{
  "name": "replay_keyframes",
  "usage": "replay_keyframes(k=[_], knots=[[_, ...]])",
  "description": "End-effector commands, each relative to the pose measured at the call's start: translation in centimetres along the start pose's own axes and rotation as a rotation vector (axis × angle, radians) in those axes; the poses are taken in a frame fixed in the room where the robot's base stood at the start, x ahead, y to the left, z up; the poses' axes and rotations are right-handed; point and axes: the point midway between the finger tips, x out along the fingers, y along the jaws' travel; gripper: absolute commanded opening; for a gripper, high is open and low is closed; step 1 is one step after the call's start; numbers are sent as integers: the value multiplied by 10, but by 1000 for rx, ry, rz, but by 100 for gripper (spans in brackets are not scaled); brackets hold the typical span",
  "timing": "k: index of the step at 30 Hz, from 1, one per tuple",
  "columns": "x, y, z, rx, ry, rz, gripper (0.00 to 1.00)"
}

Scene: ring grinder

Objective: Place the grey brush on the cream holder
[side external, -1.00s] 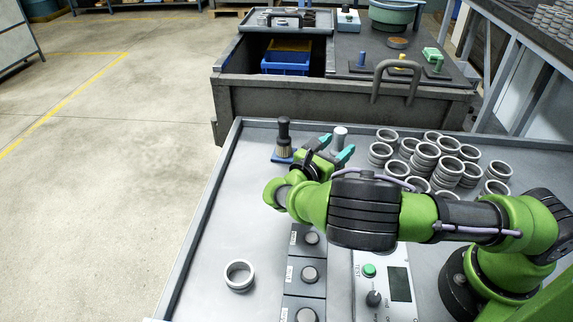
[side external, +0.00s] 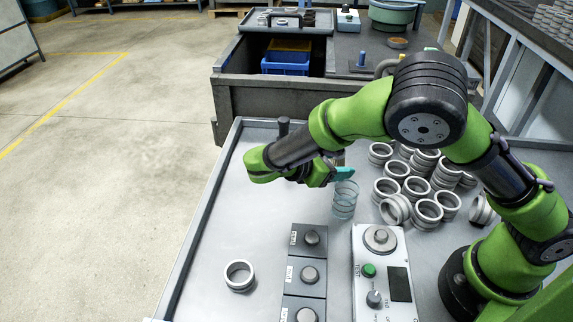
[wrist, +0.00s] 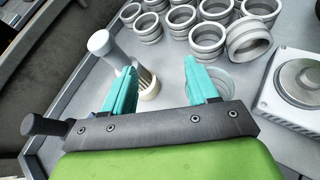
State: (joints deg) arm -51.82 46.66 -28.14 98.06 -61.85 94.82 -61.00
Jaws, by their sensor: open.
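In the wrist view, the grey brush (wrist: 100,42) has a light grey handle and pale bristles, and it passes behind my left finger. A round cream piece (wrist: 150,93), apparently the cream holder, shows at the bristle end. I cannot tell whether the brush is seated on it. My gripper (wrist: 160,66) is open, with teal fingers apart and the bristle end showing between them. In the side view, my gripper (side external: 343,173) is low over the table's far part, and my arm hides the grey brush and holder.
A black-handled brush (side external: 284,127) stands left of my gripper. A translucent ring stack (side external: 345,200) is close by. Several metal rings (side external: 416,188) lie to the right. A button panel (side external: 306,273) and a test box (side external: 382,275) are in front. The table's left side is mostly clear.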

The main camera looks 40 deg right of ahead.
Motion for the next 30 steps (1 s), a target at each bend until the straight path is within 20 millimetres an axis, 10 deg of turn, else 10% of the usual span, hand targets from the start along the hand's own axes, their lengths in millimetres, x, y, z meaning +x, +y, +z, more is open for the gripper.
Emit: replay_keyframes(k=[8, 30], knots=[[10, -32, 48, 387, 453, -324, 59], [-44, -104, 176, 1658, 1331, -935, 59]])
